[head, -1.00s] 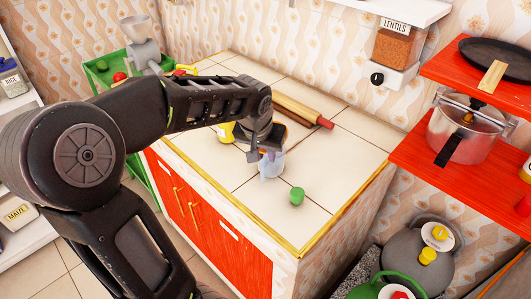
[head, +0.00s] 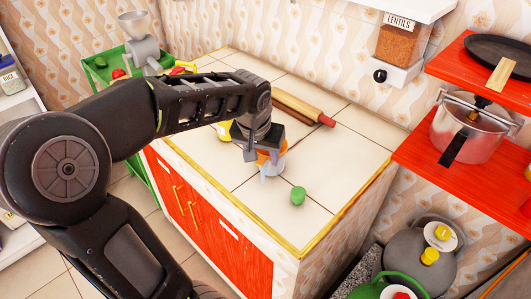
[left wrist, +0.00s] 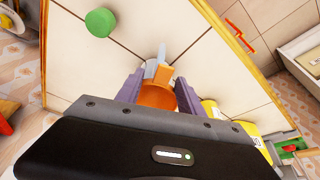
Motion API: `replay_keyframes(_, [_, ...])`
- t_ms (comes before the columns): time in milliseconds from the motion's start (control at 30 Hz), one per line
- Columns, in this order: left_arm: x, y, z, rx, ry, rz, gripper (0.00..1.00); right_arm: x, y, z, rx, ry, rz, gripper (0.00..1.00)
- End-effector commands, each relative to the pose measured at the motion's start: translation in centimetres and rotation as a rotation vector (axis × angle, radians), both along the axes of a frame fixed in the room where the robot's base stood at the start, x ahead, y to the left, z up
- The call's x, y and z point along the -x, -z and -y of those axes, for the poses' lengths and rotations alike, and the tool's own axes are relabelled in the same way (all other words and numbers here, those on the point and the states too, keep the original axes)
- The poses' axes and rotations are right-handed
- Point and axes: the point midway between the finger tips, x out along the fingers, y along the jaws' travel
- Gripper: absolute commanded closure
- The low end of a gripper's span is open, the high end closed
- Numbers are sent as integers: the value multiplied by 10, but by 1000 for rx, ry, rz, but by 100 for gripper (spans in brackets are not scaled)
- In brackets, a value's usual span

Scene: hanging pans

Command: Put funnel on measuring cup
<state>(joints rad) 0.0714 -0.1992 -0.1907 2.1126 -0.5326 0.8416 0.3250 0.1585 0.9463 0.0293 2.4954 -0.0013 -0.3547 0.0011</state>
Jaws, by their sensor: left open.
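An orange funnel (head: 272,156) sits at the top of a pale, translucent measuring cup (head: 272,171) on the tiled counter. In the left wrist view the funnel (left wrist: 155,96) lies between my finger pads, and the cup's pale part (left wrist: 160,54) shows just beyond it. My left gripper (head: 262,153) is open around the funnel, fingers on either side; its fingers also show in the left wrist view (left wrist: 158,92). I cannot tell whether a finger touches the funnel. Most of the cup is hidden below the funnel and gripper. My right gripper is not in view.
A green round piece (head: 298,196) lies on the counter near the cup. A rolling pin (head: 302,108) lies behind the gripper, and a yellow container (head: 224,131) stands to its left. The counter's front right (head: 325,180) is clear. Red shelves (head: 415,165) hold a pot at right.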

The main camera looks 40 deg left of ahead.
Motion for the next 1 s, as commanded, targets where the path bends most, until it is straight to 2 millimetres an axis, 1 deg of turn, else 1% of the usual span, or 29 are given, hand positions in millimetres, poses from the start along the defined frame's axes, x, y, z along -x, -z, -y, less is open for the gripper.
replay_keyframes(33, [0, -11, 1, -3, 1, 15, 55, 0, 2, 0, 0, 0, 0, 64])
replay_keyframes(200, [7, -45, 5, -10, 2, 38, 55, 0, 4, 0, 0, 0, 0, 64])
replay_keyframes(333, [11, -62, 7, -12, 2, 47, 55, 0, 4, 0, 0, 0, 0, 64])
replay_keyframes(467, [12, -70, 8, -14, 3, 50, 55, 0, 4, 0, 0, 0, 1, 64])
replay_keyframes(767, [12, -71, 8, -14, 3, 52, 55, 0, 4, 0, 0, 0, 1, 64])
replay_keyframes(867, [12, -75, 8, -14, 3, 52, 55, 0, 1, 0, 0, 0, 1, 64])
replay_keyframes(1000, [12, -86, 8, -15, 3, 53, 55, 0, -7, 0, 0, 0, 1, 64])
